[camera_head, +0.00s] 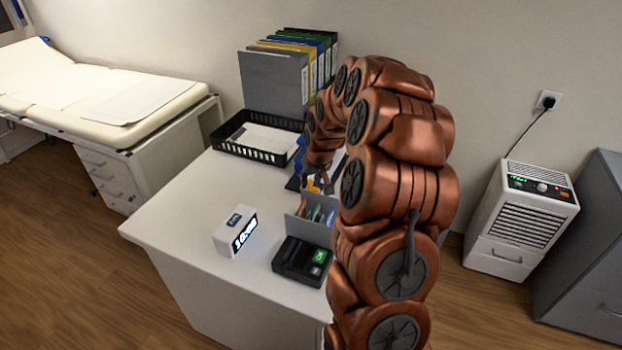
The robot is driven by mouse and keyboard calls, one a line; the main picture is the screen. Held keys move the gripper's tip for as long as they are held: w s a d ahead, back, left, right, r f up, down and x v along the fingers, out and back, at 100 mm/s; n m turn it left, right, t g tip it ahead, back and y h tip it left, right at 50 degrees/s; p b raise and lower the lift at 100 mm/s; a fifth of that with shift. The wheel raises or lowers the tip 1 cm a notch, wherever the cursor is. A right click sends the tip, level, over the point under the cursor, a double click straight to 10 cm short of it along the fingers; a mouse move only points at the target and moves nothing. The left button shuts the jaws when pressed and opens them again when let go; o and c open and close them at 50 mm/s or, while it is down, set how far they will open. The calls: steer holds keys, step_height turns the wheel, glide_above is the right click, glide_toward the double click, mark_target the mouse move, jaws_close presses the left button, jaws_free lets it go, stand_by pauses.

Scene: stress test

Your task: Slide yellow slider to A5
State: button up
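My copper-coloured arm arches over the right part of the white desk (190,215). My gripper (314,182) is at its far end, low over the desk behind a grey organizer (296,226). The gripper is small and partly covered by my arm, so its fingers cannot be made out. A small yellow-orange patch (312,186) shows right at the gripper. I cannot tell whether it is the yellow slider, nor whether the gripper touches it. No A5 mark can be read. A dark blue item (293,183) shows just left of the gripper.
The desk's left part is clear.

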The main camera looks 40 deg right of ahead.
jaws_close()
stand_by(0.5)
steer(key=shift+w+d+b, duration=0.25)
steer(key=shift+w+d, duration=0.3)
steer(key=shift+d, duration=0.4)
steer(key=shift+w+d+b, duration=0.2)
steer(key=shift+w+d, duration=0.35)
steer(key=shift+d, duration=0.35)
jaws_free()
